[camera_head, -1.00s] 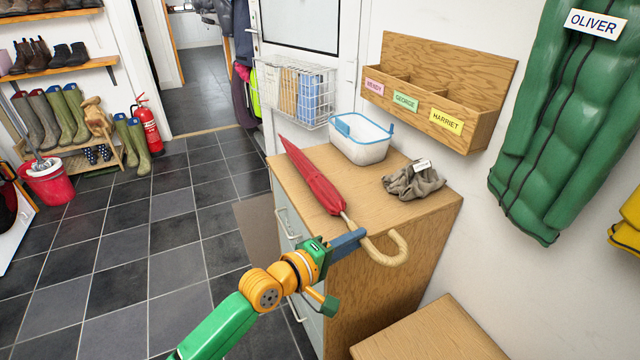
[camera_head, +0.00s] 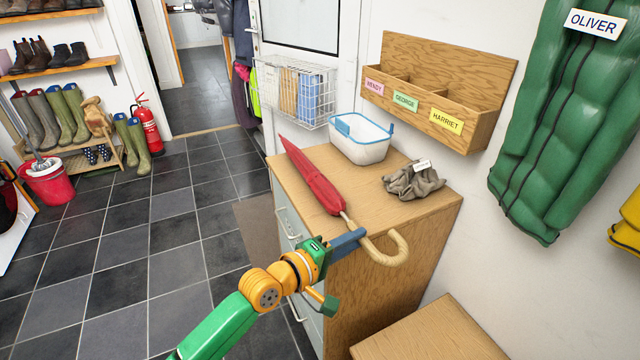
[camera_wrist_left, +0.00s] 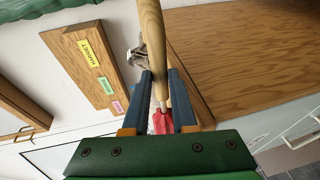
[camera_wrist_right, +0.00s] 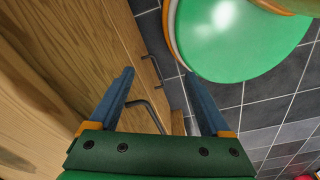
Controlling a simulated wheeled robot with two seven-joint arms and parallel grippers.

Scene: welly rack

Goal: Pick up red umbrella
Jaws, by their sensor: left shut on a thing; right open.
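The red umbrella (camera_head: 312,180) lies furled on top of the wooden cabinet (camera_head: 433,203), its tip toward the back left. Its wooden crook handle (camera_head: 388,250) sticks out past the cabinet's front edge. My left gripper (camera_head: 352,240) is shut on the umbrella's shaft where it meets the handle.
A grey cloth bundle (camera_head: 413,182) with a tag and a white basket (camera_head: 362,138) stand on the cabinet beside the umbrella. A lower wooden top (camera_head: 430,335) is at front.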

